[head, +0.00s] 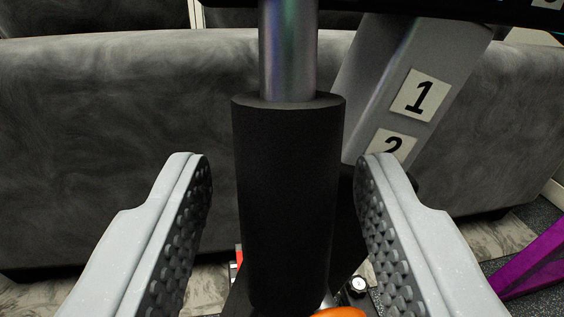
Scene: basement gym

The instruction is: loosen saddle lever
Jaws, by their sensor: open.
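My gripper (284,165) is open and empty, with its pale, dark-padded fingers showing left and right of a black post sleeve (287,190). A gap shows between each finger and the sleeve; how near the fingers are in depth is hard to tell. A shiny metal post (288,50) rises upright out of the sleeve. An orange part (340,312) shows at the bottom edge, low by the sleeve; it is mostly cut off, and I cannot tell whether it is the saddle lever. No saddle is recognisable in view.
A slanted grey frame (372,90) with labels 1 and 2 stands behind the post to the right. A dark grey padded piece of furniture (100,130) spans the background. A purple bar (535,262) is at lower right.

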